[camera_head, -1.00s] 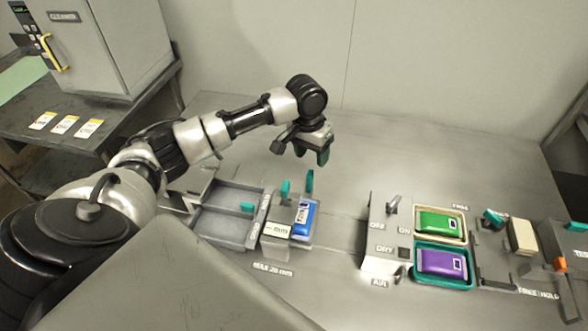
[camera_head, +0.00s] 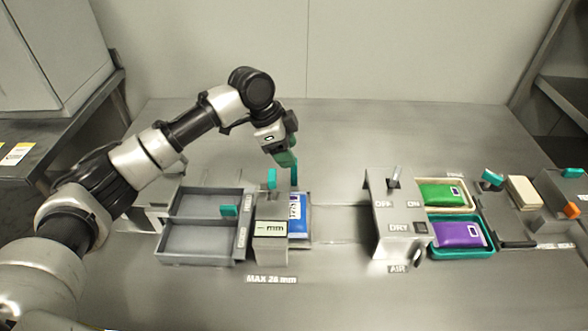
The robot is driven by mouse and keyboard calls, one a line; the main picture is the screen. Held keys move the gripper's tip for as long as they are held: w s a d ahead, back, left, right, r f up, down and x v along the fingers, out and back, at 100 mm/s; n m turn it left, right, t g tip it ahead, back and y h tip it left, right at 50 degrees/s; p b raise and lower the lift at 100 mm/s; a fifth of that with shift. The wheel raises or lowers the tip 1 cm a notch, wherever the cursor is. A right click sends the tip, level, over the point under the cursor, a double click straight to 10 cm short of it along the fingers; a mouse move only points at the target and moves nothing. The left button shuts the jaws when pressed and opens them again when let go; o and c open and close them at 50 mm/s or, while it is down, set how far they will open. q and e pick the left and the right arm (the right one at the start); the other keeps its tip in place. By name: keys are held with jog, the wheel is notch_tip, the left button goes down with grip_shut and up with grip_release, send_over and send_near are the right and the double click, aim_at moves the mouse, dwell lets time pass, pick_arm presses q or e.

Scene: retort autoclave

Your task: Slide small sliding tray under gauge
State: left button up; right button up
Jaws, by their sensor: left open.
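The gauge (camera_head: 270,228) is a grey block with a pale "mm" label on its front, left of the middle of the bench. The small sliding tray (camera_head: 308,238) sits against the gauge's right side and carries a blue pouch (camera_head: 299,228). My left gripper (camera_head: 286,158) is open, pointing down just above and behind the right tab. Whether it touches the tab cannot be told. My right gripper is out of view.
A grey two-compartment bin (camera_head: 200,262) with a teal tab lies left of the gauge. A switch box (camera_head: 397,216) stands to the right, beside trays with a green pouch (camera_head: 442,194) and a purple pouch (camera_head: 460,234). A bare track (camera_head: 340,222) runs between gauge and switch box.

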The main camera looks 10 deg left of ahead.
pick_arm(q)
jog(key=x, duration=0.6)
jog(key=shift+d+f, duration=0.1)
jog(key=shift+f, duration=0.2)
grip_shut()
